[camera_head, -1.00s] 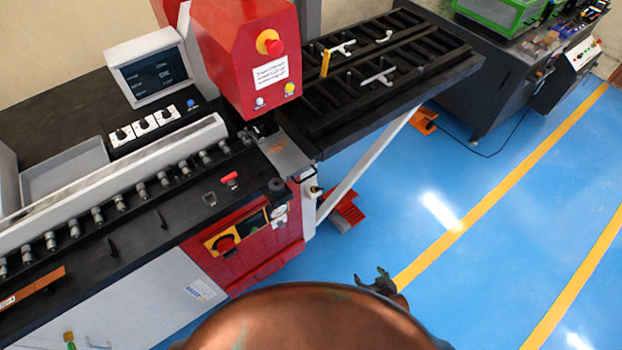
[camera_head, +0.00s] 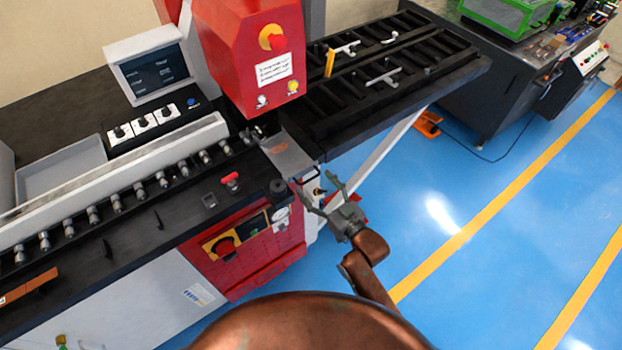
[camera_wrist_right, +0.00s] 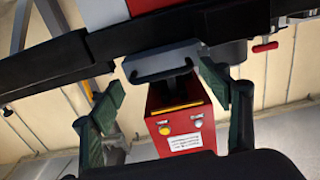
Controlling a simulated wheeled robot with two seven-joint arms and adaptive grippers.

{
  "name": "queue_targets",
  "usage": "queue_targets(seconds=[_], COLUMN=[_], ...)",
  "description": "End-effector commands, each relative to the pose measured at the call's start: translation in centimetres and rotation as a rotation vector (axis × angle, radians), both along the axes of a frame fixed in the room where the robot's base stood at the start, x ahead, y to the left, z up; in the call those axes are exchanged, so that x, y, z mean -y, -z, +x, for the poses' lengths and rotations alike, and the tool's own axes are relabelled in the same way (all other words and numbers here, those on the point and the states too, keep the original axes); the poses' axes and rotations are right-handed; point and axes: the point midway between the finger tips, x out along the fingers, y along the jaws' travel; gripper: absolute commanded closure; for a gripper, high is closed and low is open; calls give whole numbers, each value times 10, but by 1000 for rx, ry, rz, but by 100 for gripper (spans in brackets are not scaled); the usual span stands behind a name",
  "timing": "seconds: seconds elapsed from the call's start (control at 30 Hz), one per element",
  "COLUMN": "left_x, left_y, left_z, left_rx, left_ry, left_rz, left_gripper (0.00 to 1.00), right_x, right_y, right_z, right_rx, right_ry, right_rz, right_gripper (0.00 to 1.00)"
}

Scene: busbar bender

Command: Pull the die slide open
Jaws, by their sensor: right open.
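The die slide shows as a grey metal plate (camera_head: 288,157) at the right end of the bender's bench, below the red press head. In the right wrist view its grey front block (camera_wrist_right: 160,62) with a bar-like handle lies between my finger pads, toward the far side. My right gripper (camera_head: 313,182) is open in front of the slide's end. In the wrist view, my right gripper (camera_wrist_right: 160,90) has its green pads spread either side of the handle, with nothing held. Contact cannot be told. My left gripper is not in view.
The red press head (camera_head: 245,55) overhangs the slide. A black knob (camera_head: 278,187) stands beside it on the bench corner. A black slotted table (camera_head: 390,75) extends right with a pale diagonal brace (camera_head: 380,150) beneath. Blue floor (camera_head: 470,185) to the right is clear.

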Motion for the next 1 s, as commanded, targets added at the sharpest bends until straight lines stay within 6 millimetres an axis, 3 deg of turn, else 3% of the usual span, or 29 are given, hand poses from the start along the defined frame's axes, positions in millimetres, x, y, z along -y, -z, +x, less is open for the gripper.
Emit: queue_targets(seconds=[0.2, 0.57, 1.0], left_x=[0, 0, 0], left_y=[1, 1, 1], left_z=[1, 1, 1], left_rx=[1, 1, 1], left_ry=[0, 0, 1], left_rz=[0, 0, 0], left_gripper=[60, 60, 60], right_x=[-15, -17, -16], right_y=[0, 1, 1], right_z=[20, 23, 23], right_rx=[-1, -1, -1], right_ry=[0, 0, 2], right_rz=[1, 0, -1], right_gripper=[30, 30, 60])
